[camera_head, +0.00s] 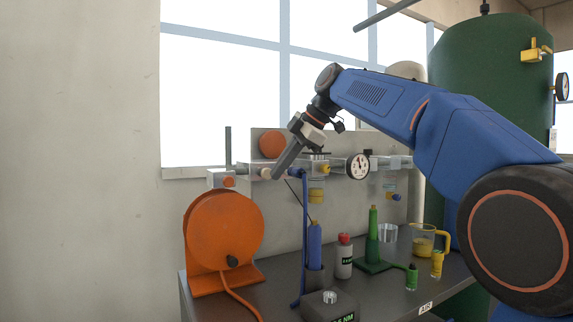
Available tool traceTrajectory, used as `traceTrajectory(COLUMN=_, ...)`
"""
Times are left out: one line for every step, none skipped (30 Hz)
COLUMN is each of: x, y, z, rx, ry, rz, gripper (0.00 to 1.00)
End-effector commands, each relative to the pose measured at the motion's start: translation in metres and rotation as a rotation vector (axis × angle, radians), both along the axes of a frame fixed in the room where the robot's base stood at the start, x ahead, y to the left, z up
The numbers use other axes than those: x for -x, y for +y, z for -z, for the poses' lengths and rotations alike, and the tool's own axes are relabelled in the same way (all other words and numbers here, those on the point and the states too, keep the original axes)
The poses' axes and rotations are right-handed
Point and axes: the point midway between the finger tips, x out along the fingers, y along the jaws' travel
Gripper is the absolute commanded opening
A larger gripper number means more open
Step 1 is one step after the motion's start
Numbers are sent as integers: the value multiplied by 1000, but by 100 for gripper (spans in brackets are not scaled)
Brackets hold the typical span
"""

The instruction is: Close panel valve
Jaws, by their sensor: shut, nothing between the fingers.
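The grey panel (285,210) stands upright at the back of the bench, with a horizontal pipe run (340,172) along it. A small yellow fitting (326,169) with a dark flat bar above it sits on the pipe, left of a round white gauge (358,165). It may be the panel valve, but its handle position is too small to tell. My gripper (278,172) is shut and empty, pointing down and left. Its tip overlaps the left part of the pipe run in the picture. I cannot tell whether it touches. Part of the panel behind my gripper is hidden.
An orange hose reel (223,240) stands at the bench's left end. A blue bottle (314,245), a red-capped bottle (344,258), a green stand (373,250) and a yellow-handled jug (424,242) crowd the bench (390,292). A green tank (480,85) stands behind at right.

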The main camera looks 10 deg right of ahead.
Motion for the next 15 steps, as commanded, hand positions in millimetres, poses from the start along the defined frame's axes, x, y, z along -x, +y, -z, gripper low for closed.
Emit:
traceTrajectory(x=-5, y=2, z=0, rx=0, ry=-1, rz=-1, gripper=0)
traceTrajectory(x=-7, y=3, z=0, rx=0, ry=-1, rz=-1, gripper=0)
traceTrajectory(x=-10, y=4, z=0, rx=0, ry=-1, rz=-1, gripper=0)
traceTrajectory(x=-12, y=4, z=0, rx=0, ry=-1, rz=-1, gripper=0)
traceTrajectory(x=-14, y=5, z=-1, rx=0, ry=-1, rz=-1, gripper=0)
traceTrajectory(x=-16, y=6, z=-1, rx=0, ry=-1, rz=0, gripper=0)
traceTrajectory(x=-17, y=6, z=-1, rx=0, ry=-1, rz=0, gripper=0)
traceTrajectory(x=-19, y=6, z=-1, rx=0, ry=-1, rz=0, gripper=0)
traceTrajectory(x=-20, y=6, z=-1, rx=0, ry=-1, rz=-1, gripper=0)
traceTrajectory(x=-20, y=7, z=-1, rx=0, ry=-1, rz=-1, gripper=0)
traceTrajectory(x=-21, y=7, z=-1, rx=0, ry=-1, rz=-1, gripper=0)
traceTrajectory(x=-21, y=7, z=-1, rx=0, ry=-1, rz=-1, gripper=0)
traceTrajectory(x=-21, y=7, z=-1, rx=0, ry=-1, rz=-1, gripper=0)
traceTrajectory(x=-21, y=7, z=-1, rx=0, ry=-1, rz=-1, gripper=0)
traceTrajectory(x=-21, y=7, z=-1, rx=0, ry=-1, rz=-1, gripper=0)
